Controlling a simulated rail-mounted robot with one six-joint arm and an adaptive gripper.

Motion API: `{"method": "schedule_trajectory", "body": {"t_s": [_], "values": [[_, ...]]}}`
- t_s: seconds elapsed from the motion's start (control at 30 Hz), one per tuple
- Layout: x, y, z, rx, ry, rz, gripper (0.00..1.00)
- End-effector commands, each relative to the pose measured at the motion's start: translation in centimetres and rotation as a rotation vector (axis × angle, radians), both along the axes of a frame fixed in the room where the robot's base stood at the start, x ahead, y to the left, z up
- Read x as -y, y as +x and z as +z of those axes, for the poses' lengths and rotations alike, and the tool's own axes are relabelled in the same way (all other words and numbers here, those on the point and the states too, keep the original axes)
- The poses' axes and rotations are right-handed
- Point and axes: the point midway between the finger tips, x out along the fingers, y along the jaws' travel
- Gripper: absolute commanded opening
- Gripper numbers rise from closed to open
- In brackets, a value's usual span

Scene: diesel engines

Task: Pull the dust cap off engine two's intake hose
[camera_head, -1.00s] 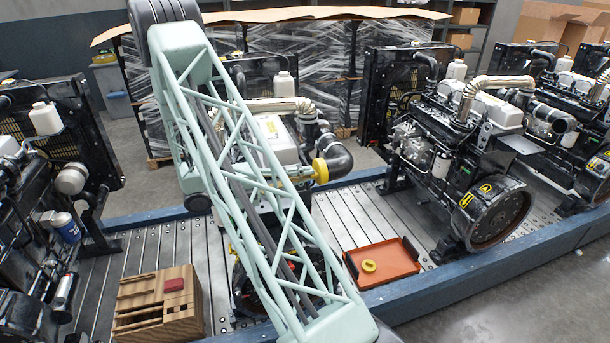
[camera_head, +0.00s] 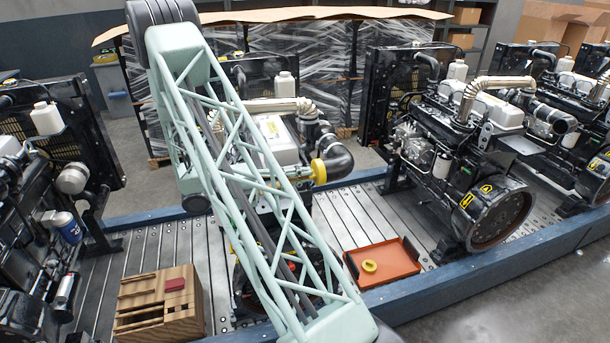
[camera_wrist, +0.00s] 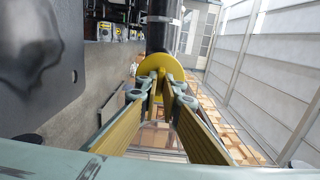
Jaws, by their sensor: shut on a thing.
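The yellow dust cap (camera_head: 319,171) is a round disc at the open end of the black intake hose (camera_head: 338,160) on the middle engine, partly behind my arm. In the wrist view the cap (camera_wrist: 160,70) is straight ahead, with the dark hose (camera_wrist: 160,30) running away behind it. My gripper (camera_wrist: 160,88) is shut on the near side of the cap, one finger on each side. The cap sits against the hose end; I cannot see any gap between them. In the head view my arm hides most of the gripper.
An orange tray (camera_head: 388,281) with a yellow ring-shaped cap (camera_head: 369,266) lies on the slatted deck to the right. A wooden block (camera_head: 187,318) with a red piece stands at lower left. Other engines stand left and right (camera_head: 450,130). Blue rails edge the deck.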

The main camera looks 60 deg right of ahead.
Motion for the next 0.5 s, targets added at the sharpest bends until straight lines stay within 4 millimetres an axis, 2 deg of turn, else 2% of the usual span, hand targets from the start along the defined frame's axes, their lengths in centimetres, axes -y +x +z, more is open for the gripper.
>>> {"method": "schedule_trajectory", "body": {"t_s": [0.5], "values": [[-1.2, 1.1, 0.0, 0.000, 0.000, 0.000, 0.00]]}}
